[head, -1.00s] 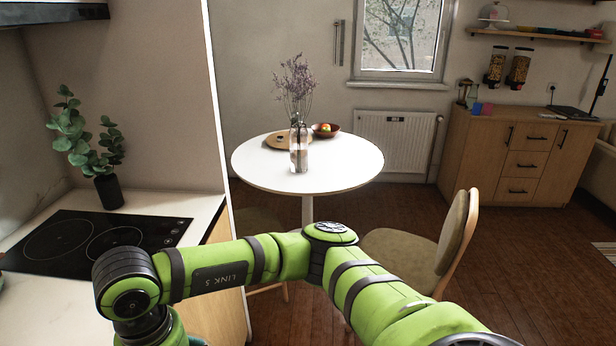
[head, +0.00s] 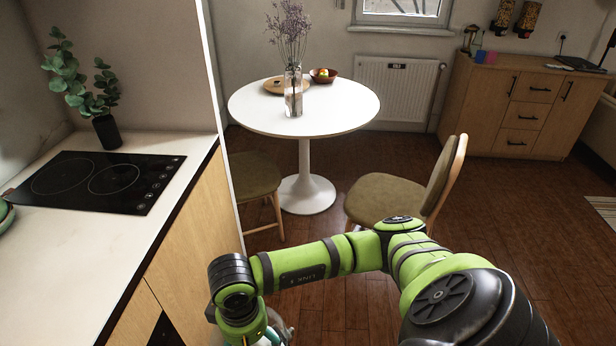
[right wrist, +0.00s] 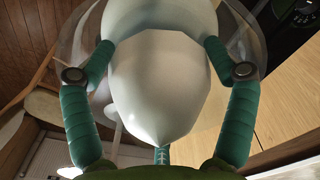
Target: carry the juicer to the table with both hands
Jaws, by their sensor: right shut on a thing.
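The juicer (right wrist: 155,95) fills the middle of the right wrist view as a smooth pale body inside a clear rounded part. My right gripper (right wrist: 160,58) has its green fingers closed around it from both sides. In the head view my right arm reaches in from the lower right, and its hand is low at the bottom edge. The juicer is mostly cut off there. The round white table (head: 345,118) stands ahead, beyond the arm. My left gripper is in neither view.
A glass vase (head: 293,92) of dried flowers, a round wooden board (head: 273,87) and a fruit bowl (head: 325,78) stand on the table. Chairs flank it, one left (head: 250,175) and one right (head: 390,195). A counter (head: 130,225) with a cooktop (head: 95,180) runs along the left.

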